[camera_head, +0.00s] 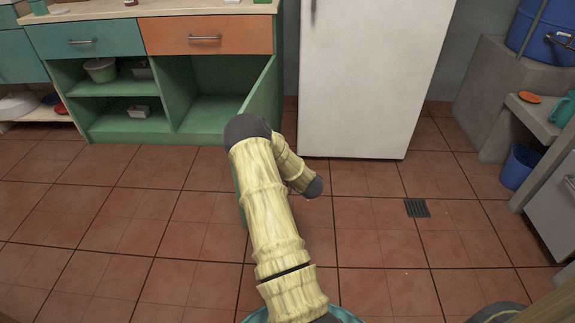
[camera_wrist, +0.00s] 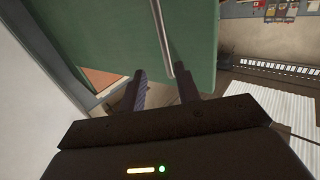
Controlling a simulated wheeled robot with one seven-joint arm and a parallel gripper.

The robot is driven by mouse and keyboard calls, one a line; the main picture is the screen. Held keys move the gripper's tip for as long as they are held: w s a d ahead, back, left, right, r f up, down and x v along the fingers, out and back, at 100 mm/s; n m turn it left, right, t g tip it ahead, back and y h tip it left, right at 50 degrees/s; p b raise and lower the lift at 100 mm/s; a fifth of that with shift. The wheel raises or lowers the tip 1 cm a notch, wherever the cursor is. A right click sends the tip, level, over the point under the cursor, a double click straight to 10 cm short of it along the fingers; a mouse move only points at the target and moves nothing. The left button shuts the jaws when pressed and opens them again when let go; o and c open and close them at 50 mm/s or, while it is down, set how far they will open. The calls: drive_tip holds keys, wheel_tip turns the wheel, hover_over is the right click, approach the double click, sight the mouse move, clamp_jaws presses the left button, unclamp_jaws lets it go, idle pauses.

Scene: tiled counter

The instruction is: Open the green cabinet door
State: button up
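The green cabinet (camera_head: 206,104) stands at the back left of the head view. Its right-hand door (camera_head: 262,97) is swung wide outward, showing the empty compartment behind it; my arm hides much of the door. In the wrist view the green door panel (camera_wrist: 110,35) fills the upper middle, with a long metal handle (camera_wrist: 160,36) on it. My gripper (camera_wrist: 160,71) is open, its two dark fingers apart near the handle's lower end. The handle's end lies close to the right finger; I cannot tell whether they touch. The head view does not show the fingers.
A white fridge (camera_head: 372,75) stands right of the door. An orange drawer (camera_head: 207,37) and a teal drawer (camera_head: 85,40) sit above the shelves. A grey bench (camera_head: 500,95) and blue bucket (camera_head: 519,166) are at the right. The tiled floor between is clear.

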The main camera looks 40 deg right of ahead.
drive_tip(key=s+p, duration=0.3)
drive_tip(key=s, duration=0.8)
drive_tip(key=shift+s+d, duration=0.4)
drive_tip(key=shift+d, duration=0.05)
drive_tip(key=shift+w+r, duration=0.1)
drive_tip(key=w+a+r+m+g+h+p, duration=0.1)
drive_tip(key=w+a+r+g+h, duration=0.1)
drive_tip(key=w+a+r+g, duration=0.25)
drive_tip(key=w+a+r+m+g+h+p, duration=0.1)
drive_tip(key=w+a+r+g+h+p, duration=0.15)
drive_tip(key=a+r, duration=0.35)
drive_tip(key=s+a+r+n+g+y+p, duration=0.1)
drive_tip(key=s+a+r+g+y, duration=0.2)
drive_tip(key=s+a, duration=0.75)
drive_tip(key=s+a+r+g+p, duration=0.1)
drive_tip(key=s+a+r+g, duration=0.3)
drive_tip(key=s+a, duration=0.6)
wheel_tip(320, 180, up, 37)
drive_tip(key=w+g+p, duration=0.1)
drive_tip(key=p, duration=3.6)
drive_tip(key=shift+a+p, duration=0.25)
drive_tip(key=shift+p, duration=0.05)
